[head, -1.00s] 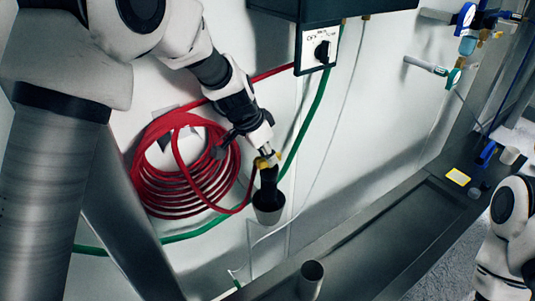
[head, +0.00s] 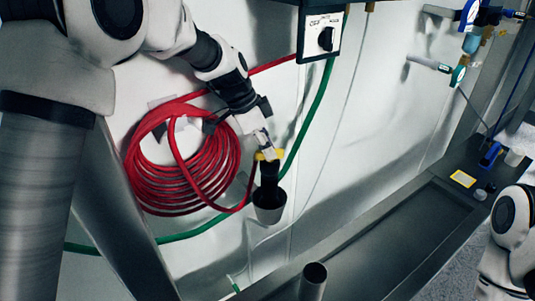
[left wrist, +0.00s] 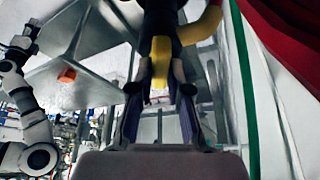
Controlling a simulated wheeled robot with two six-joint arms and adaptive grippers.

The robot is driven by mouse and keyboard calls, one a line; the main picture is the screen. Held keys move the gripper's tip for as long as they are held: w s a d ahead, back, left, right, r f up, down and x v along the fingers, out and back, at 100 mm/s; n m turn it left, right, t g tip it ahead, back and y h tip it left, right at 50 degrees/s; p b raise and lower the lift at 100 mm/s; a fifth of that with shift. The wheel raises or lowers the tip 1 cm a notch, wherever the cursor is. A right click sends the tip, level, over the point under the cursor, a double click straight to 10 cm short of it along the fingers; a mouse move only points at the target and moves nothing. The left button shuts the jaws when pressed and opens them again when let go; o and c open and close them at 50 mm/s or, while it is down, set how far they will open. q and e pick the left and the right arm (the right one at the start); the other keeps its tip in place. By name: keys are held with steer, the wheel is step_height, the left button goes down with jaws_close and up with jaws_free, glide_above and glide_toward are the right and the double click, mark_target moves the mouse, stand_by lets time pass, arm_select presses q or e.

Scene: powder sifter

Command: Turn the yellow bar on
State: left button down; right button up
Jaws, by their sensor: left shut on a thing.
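The yellow bar (head: 273,154) sits at the top of a dark fitting (head: 268,175) with a dark cup (head: 269,208) beneath it, by the white wall. In the left wrist view a yellow part (left wrist: 160,60) of it lies between my fingertips, and another yellow part (left wrist: 204,26) curves to the right of the dark body. My left gripper (head: 266,149) reaches down from the upper left and is shut on the bar; its fingers also show in the left wrist view (left wrist: 161,84). My right arm is at the right edge; its gripper end (left wrist: 28,38) is small and unclear in the left wrist view.
A coiled red hose (head: 180,165) hangs left of the fitting, and a green hose (head: 312,115) runs behind it. A control box with a black knob (head: 326,40) is above right. A metal tube (head: 313,278) stands below, beside a long metal trough (head: 375,245).

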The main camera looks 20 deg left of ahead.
arm_select(q)
steer(key=m+g, duration=0.1)
steer(key=m, duration=0.2)
steer(key=shift+f, duration=0.2)
steer(key=m+g, duration=0.1)
steer(key=m, duration=0.1)
steer(key=shift+r+m+p, duration=0.1)
steer(key=shift+m+p, duration=0.2)
steer(key=m+g+p, duration=0.1)
steer(key=m, duration=0.2)
steer(key=shift+w+m+g+p, duration=0.1)
steer(key=shift+m+g+p, duration=0.2)
steer(key=shift+g, duration=0.1)
steer(key=shift+m+g+y+p, duration=0.4)
steer(key=shift+m+p, duration=0.55)
steer(key=shift+m, duration=0.75)
steer(key=c, duration=1.1)
jaws_free()
steer(key=shift+w, duration=0.2)
